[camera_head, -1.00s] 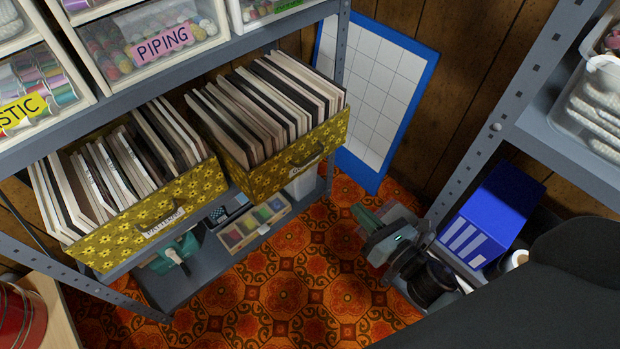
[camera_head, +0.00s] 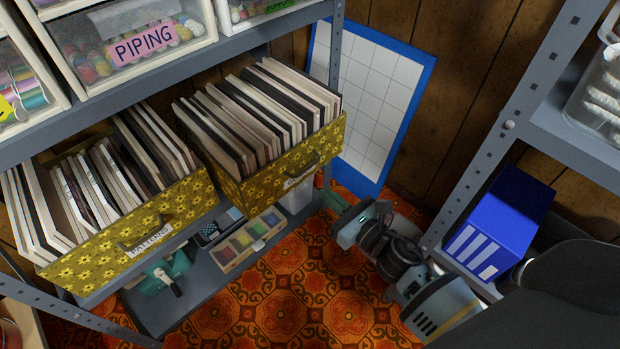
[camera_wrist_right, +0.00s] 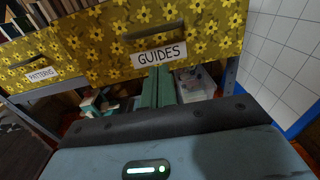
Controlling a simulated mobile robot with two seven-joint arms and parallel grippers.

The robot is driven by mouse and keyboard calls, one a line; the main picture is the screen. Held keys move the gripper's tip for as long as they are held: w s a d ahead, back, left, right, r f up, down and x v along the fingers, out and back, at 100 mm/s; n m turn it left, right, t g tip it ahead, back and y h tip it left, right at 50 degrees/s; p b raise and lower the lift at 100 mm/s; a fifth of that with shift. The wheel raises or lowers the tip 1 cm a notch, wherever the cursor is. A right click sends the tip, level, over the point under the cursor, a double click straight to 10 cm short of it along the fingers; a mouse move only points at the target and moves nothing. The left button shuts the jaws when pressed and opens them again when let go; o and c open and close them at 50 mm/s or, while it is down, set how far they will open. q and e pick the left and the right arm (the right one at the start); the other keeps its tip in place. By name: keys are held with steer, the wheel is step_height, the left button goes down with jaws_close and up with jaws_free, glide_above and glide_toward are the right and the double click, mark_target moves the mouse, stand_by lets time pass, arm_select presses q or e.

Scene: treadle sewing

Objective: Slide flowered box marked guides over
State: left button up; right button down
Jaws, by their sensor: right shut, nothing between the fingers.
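The yellow flowered box marked GUIDES (camera_head: 258,187) stands on a shelf in the head view, full of upright sleeves. Its front has a dark handle and a white label. It also shows in the right wrist view (camera_wrist_right: 205,35), close ahead. My right gripper (camera_head: 334,200) is shut and empty, low in front of the box's right end. In the right wrist view its green fingers (camera_wrist_right: 157,82) point at the box just below the label; I cannot tell whether they touch it. My left gripper is not in view.
A matching box marked PATTERNS (camera_head: 95,255) stands left of the guides box. A lower shelf holds a compartment tray (camera_head: 240,250). A blue-edged white grid board (camera_head: 375,95) leans on the wall. A blue binder (camera_head: 500,220) stands on the right shelf. Patterned floor lies between.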

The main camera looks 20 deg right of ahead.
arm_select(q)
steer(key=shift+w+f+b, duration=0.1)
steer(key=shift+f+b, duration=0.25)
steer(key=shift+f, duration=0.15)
arm_select(e)
steer(key=x, duration=0.7)
